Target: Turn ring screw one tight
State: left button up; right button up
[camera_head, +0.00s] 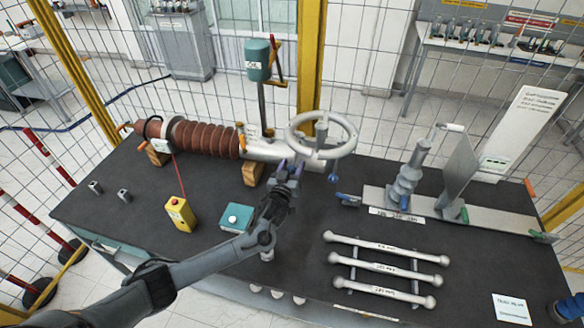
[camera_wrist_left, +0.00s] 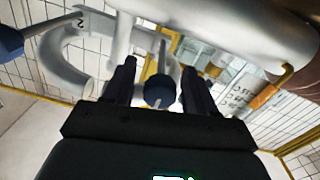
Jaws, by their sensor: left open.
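A pale grey ring (camera_head: 322,135) stands at the end of the brown ribbed bushing (camera_head: 205,139) on the dark table. My left gripper (camera_head: 289,170) is open just below and left of this ring. In the left wrist view, a blue-headed screw (camera_wrist_left: 159,92) sits between the open fingers of my left gripper (camera_wrist_left: 158,74), and I see no finger closed on it. A second blue-headed screw (camera_wrist_left: 10,42) shows at the left edge of that view, near a mark that looks like a 2. A blue screw head (camera_head: 333,177) hangs below the ring. My right gripper is not in view.
A yellow box (camera_head: 180,214) and a teal-topped box (camera_head: 236,217) stand left of my left arm. Several pale rods (camera_head: 388,266) lie on a rack at the front right. A grey fixture (camera_head: 405,185) stands at the right. Wire fencing surrounds the table.

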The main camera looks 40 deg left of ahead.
pick_arm(q)
jog(key=c, duration=1)
jog(key=shift+c, duration=0.2)
